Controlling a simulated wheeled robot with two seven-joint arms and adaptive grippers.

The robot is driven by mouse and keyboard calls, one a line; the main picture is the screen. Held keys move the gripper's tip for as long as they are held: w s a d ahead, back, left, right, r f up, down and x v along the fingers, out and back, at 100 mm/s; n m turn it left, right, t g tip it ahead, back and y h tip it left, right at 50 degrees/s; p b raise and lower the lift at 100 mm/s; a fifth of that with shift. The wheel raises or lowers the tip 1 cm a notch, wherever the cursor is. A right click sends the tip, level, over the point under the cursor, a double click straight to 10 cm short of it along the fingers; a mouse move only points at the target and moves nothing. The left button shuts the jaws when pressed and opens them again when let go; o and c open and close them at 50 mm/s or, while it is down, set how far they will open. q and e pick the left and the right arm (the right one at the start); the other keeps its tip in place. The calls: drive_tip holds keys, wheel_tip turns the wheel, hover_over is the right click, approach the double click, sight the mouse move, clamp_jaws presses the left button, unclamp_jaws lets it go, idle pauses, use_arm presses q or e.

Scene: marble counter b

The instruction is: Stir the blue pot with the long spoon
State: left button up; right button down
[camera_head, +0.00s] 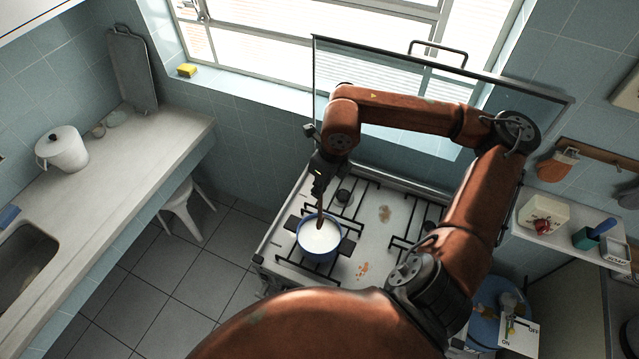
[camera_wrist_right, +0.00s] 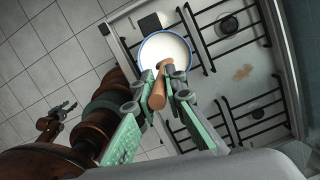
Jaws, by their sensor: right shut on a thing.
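The blue pot (camera_head: 304,246) stands on the left side of the stove and holds a white liquid. Its blue rim also shows in the right wrist view (camera_wrist_right: 140,52). My right gripper (camera_head: 321,186) is above the pot, shut on the handle of the long spoon (camera_head: 320,213). In the right wrist view, the fingers of the right gripper (camera_wrist_right: 167,80) close around the brown wooden handle (camera_wrist_right: 157,95). The spoon points steeply down into the pot, and its lower end is hidden in the white liquid. A small claw, apparently my left gripper (camera_wrist_right: 62,110), shows at the left of the wrist view, too small to read.
Black grates (camera_head: 408,243) cover the stove, with brown stains between them. A raised glass lid (camera_head: 400,110) stands behind the stove, close to my right arm. A counter with a white pot (camera_head: 65,152) runs along the left. A shelf (camera_head: 570,228) is at the right.

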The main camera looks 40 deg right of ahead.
sight(319, 210)
drive_tip(key=b+x, duration=0.2)
drive_tip(key=s+b+x, duration=0.1)
drive_tip(key=b+x, duration=0.1)
drive_tip(key=x, duration=0.1)
drive_tip(key=b+x, duration=0.2)
drive_tip(key=x, duration=0.1)
drive_tip(key=shift+s+d+f, duration=0.15)
drive_tip(key=shift+s+f, duration=0.05)
drive_tip(key=shift+f, duration=0.1)
use_arm(q)
wheel_tip(319, 210, down, 10)
drive_tip(key=w+b, duration=0.1)
drive_tip(key=b, duration=0.2)
drive_tip(key=shift+w+r, duration=0.2)
drive_tip(key=shift+w, duration=0.15)
use_arm(e)
drive_tip(key=shift+s+x, duration=0.2)
drive_tip(key=shift+x, duration=0.7)
drive_tip(key=shift+s+x, duration=0.15)
drive_tip(key=shift+x, duration=0.75)
drive_tip(key=shift+d, duration=0.1)
drive_tip(key=shift+w+f, duration=0.1)
